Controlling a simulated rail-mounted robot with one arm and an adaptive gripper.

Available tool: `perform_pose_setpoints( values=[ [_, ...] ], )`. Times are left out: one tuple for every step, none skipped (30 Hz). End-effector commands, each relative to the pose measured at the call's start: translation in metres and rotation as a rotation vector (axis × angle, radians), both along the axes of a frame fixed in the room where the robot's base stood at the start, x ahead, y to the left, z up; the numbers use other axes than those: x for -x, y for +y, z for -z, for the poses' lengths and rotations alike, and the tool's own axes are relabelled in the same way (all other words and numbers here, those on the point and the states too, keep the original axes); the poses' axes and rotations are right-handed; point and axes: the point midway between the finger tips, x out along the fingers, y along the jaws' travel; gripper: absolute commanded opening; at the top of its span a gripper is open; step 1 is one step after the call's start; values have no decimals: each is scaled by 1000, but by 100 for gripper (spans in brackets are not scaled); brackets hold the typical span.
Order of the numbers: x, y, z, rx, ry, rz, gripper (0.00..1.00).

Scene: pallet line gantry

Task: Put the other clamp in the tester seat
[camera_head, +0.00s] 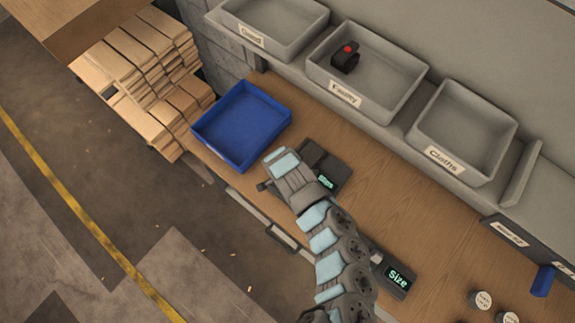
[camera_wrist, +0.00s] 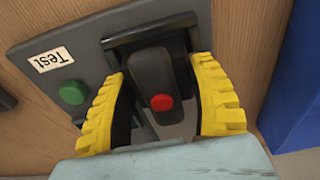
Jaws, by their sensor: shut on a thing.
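The tester (camera_wrist: 85,65) is a grey box with a "Test" label and a green button, on the wooden bench. Its seat (camera_wrist: 125,37) is a black bracket. A black clamp (camera_wrist: 155,72) with a red button lies between the yellow fingers of my gripper (camera_wrist: 158,80), which is shut on it. The clamp's far end is at the seat; I cannot tell how fully it sits there. In the head view the tester (camera_head: 333,172) is partly hidden by my arm, and the held clamp is not clear. Another black clamp (camera_head: 344,64) with a red button lies in the "Faulty" tray.
An empty blue bin (camera_head: 212,152) stands left of the tester. Grey trays marked "Good" (camera_head: 240,33), "Faulty" (camera_head: 343,96) and "Cloths" (camera_head: 443,160) line the back shelf. A "Size" device (camera_head: 398,281) is on the bench to the right. Wood (camera_head: 130,60) is stacked at left.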

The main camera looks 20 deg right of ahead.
Motion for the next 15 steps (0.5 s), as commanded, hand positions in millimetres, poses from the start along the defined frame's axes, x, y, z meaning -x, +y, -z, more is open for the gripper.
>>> perform_pose_setpoints(
  values=[
    [0, -1, 1, 1, 0, 0, 18],
    [0, -1, 1, 1, 0, 1, 18],
    [0, -1, 1, 1, 0, 1, 18],
    [0, -1, 2, 1, 0, 1, 18],
    [0, -1, 1, 1, 0, 1, 18],
    [0, -1, 1, 1, 0, 1, 18],
    [0, -1, 1, 1, 0, 1, 18],
    [0, -1, 1, 1, 0, 0, 18],
    [0, -1, 1, 1, 0, 1, 18],
    [0, -1, 2, 1, 0, 1, 18],
    [0, -1, 2, 1, 0, 1, 18],
    [0, -1, 3, 1, 0, 1, 18],
    [0, -1, 4, 1, 0, 2, 18],
    [0, -1, 4, 2, 1, 1, 64],
    [0, -1, 4, 2, 1, 1, 76]
  ],
)
